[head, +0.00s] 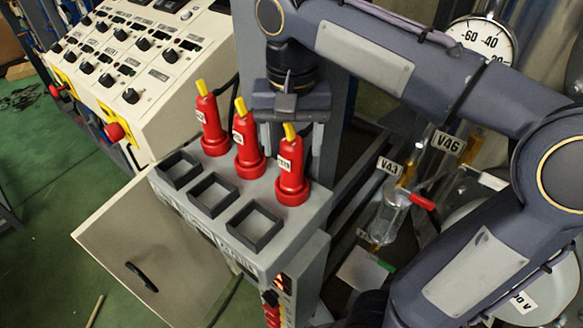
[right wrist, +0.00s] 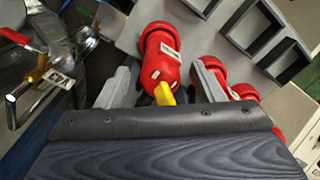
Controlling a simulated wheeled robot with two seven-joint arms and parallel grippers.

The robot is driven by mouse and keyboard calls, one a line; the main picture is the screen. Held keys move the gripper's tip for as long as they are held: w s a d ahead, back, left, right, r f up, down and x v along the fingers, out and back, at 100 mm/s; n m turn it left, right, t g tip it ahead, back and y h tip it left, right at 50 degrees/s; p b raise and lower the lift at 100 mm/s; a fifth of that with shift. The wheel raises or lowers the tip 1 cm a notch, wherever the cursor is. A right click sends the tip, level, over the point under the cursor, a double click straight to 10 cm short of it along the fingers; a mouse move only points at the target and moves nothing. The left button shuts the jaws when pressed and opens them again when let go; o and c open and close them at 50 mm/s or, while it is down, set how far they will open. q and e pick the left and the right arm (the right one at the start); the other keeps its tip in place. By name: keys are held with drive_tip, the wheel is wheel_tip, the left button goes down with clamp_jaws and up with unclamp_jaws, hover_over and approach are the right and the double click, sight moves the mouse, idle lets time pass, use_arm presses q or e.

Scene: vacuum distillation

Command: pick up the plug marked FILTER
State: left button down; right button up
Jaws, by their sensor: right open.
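Three red plugs with yellow tips stand upright in a row on a grey box (head: 225,262): a left one (head: 211,125), a middle one (head: 247,145) and a right one (head: 291,175). Each has a small white label; I cannot read which says FILTER. My right gripper (head: 293,138) is open, pointing down at the top of the right plug. In the right wrist view, that plug (right wrist: 160,55) shows between the two spread fingers of the gripper (right wrist: 164,85), with no clear contact. Another plug is partly hidden behind one finger. My left gripper is not in view.
Three empty dark square frames (head: 214,194) lie in front of the plugs on the box. A control panel (head: 130,65) with knobs stands at the left. Glassware (head: 390,215) with tags V43 and V46 stands at the right, below my right arm.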

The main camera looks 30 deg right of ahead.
drive_tip(key=shift+f, duration=0.85)
drive_tip(key=shift+c, duration=0.4)
clamp_jaws()
